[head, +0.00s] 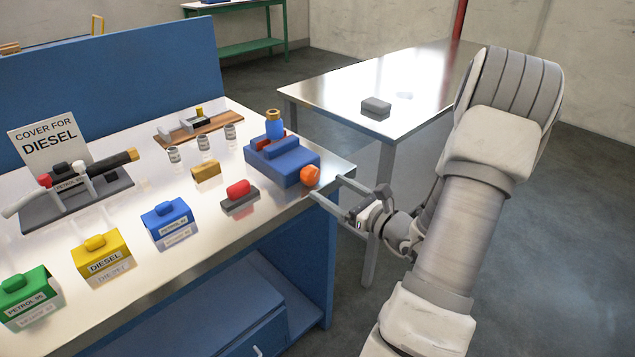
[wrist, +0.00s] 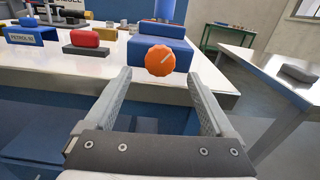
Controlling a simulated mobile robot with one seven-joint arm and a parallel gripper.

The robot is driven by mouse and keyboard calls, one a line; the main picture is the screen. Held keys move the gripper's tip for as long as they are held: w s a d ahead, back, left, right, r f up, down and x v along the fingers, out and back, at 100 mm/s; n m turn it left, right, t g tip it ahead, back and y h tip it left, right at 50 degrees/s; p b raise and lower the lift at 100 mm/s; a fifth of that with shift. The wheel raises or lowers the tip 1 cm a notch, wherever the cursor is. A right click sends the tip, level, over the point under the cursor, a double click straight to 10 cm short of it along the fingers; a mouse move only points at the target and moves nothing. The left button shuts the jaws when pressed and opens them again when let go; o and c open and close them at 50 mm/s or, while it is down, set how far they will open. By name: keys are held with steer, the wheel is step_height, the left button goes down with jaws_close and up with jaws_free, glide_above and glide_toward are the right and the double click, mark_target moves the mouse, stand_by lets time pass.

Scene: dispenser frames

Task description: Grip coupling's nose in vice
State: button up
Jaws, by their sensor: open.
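The blue vice (head: 290,163) stands at the right end of the steel bench, with red (head: 291,138) showing near its jaws. The coupling (head: 274,128), a blue cylinder with a brass top, stands upright at the vice's far part; its lower end is hidden, so I cannot tell how tightly it sits. The vice's round orange knob (head: 310,175) faces me. My gripper (head: 327,187) is open and empty just off the bench edge, close to the knob. In the wrist view the knob (wrist: 159,60) appears centred between and just beyond the fingertips; the vice (wrist: 150,50) is behind it.
A red-topped block (head: 239,193) and a brass block (head: 207,171) lie left of the vice. Labelled blue (head: 168,222), yellow (head: 100,255) and green (head: 29,293) covers stand along the front. A second table (head: 340,88) stands behind on the right.

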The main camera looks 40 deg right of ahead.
mark_target(314, 178)
steer(key=w, duration=0.5)
steer(key=shift+a, duration=0.35)
